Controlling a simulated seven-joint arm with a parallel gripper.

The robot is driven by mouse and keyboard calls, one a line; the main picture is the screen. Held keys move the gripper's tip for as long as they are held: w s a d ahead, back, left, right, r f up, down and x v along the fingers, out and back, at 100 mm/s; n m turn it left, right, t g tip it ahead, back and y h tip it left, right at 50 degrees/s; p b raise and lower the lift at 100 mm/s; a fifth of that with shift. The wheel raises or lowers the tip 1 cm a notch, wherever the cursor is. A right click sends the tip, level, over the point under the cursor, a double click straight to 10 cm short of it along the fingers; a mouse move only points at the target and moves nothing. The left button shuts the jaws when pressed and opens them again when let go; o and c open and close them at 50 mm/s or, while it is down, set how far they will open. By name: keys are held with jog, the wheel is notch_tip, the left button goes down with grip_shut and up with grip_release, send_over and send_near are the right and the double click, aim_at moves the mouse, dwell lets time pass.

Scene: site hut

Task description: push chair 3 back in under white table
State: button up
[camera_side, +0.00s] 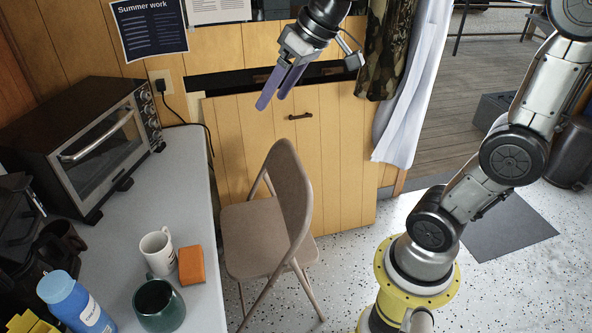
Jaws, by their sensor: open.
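One beige folding chair (291,192) stands beside the white table (190,150), on its right. Its seat (250,235) faces the table and its left edge lies close to the table's right edge; whether any of it is under the top I cannot tell. The backrest is on the right, away from the table. No number shows on the chair. My gripper (274,100) is open and empty, with purple fingers pointing down and left. It hangs above and behind the chair, in front of the wooden cabinet, apart from the chair.
The table carries a toaster oven (95,140), white mug (158,252), orange sponge (192,265), green mug (158,305) and blue bottle (75,303). A large wooden drawer front (340,150) stands behind the chair. Hanging clothes (410,90) are to its right. Speckled floor (350,260) right of the chair is clear.

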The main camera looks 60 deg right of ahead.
jog(key=w+d+f+m, duration=0.2)
jog(key=w+d+f, duration=0.3)
jog(key=w+d, duration=0.45)
jog(key=m+g+y, duration=0.1)
jog(key=m+g, duration=0.1)
jog(key=m, duration=0.3)
send_over(297, 173)
jog(key=w+a, duration=0.1)
notch_tip(297, 173, down, 18)
jog(key=s+d+f+m+y, duration=0.1)
jog(key=s+d+f, duration=0.1)
jog(key=d+f, duration=0.15)
jog(key=s+d+f+m, duration=0.1)
jog(key=s+d+f, duration=0.15)
jog(key=f, duration=0.25)
jog(key=shift+s+a+x, duration=0.1)
jog(key=shift+a+x, duration=0.05)
jog(key=shift+x, duration=2)
jog(key=shift+s+a+x, duration=0.1)
jog(key=shift+a+x, duration=0.05)
jog(key=shift+x, duration=2.05)
jog(key=shift+s+a+x, duration=0.1)
jog(key=shift+a+x, duration=0.1)
jog(key=shift+x, duration=1.95)
jog(key=shift+r, duration=0.1)
jog(key=shift+c, duration=0.2)
grip_shut()
